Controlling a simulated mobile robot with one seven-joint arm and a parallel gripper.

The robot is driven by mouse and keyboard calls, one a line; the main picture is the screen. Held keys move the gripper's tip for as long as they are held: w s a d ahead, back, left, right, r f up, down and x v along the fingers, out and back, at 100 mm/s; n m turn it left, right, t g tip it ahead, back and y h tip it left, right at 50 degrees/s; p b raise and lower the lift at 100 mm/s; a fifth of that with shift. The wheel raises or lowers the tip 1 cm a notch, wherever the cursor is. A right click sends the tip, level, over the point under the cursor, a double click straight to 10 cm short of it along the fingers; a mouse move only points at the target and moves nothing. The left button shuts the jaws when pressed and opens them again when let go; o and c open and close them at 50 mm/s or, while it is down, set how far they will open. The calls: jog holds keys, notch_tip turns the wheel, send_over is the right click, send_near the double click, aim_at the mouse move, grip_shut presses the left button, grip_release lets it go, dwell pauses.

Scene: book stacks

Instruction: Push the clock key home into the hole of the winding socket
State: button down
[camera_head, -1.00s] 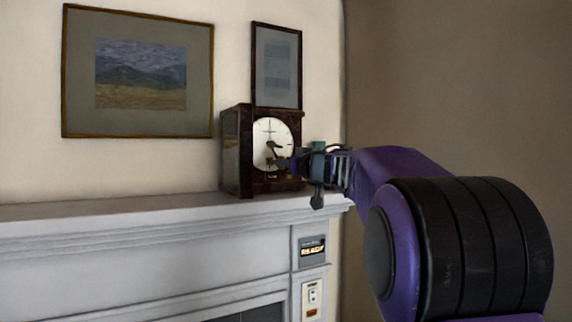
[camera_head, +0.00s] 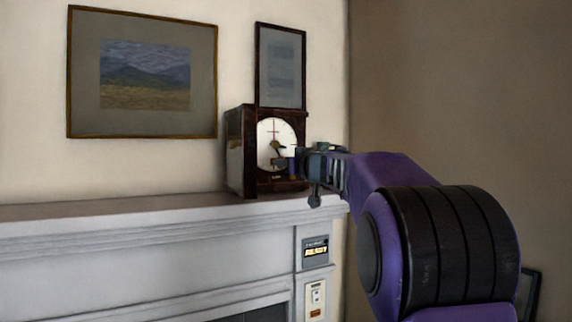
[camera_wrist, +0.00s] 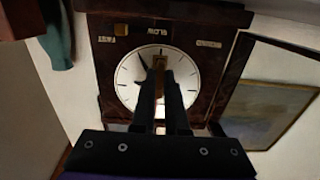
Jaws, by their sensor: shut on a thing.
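A dark wooden clock (camera_head: 238,150) with a round white dial (camera_head: 268,130) stands on the mantel. My gripper (camera_head: 292,163) reaches in from the right, with its fingertips in front of the dial's lower right part. In the wrist view, my two dark fingers (camera_wrist: 160,85) are close together and point at the dial (camera_wrist: 130,78). A small brass-brown piece shows at their tips; the clock key is mostly hidden between them. I cannot tell that piece from the winding socket, which the fingers cover, nor how far the key is in.
The mantel shelf (camera_head: 120,208) is bare left of the clock. A small framed picture (camera_head: 280,65) is behind the clock, and a larger landscape picture (camera_head: 143,72) hangs to the left. A teal object (camera_wrist: 58,35) shows in the wrist view.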

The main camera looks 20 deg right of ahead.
jog(key=shift+w, duration=0.3)
jog(key=c, duration=0.9)
grip_release()
jog(key=shift+o, duration=0.2)
jog(key=shift+a, duration=0.1)
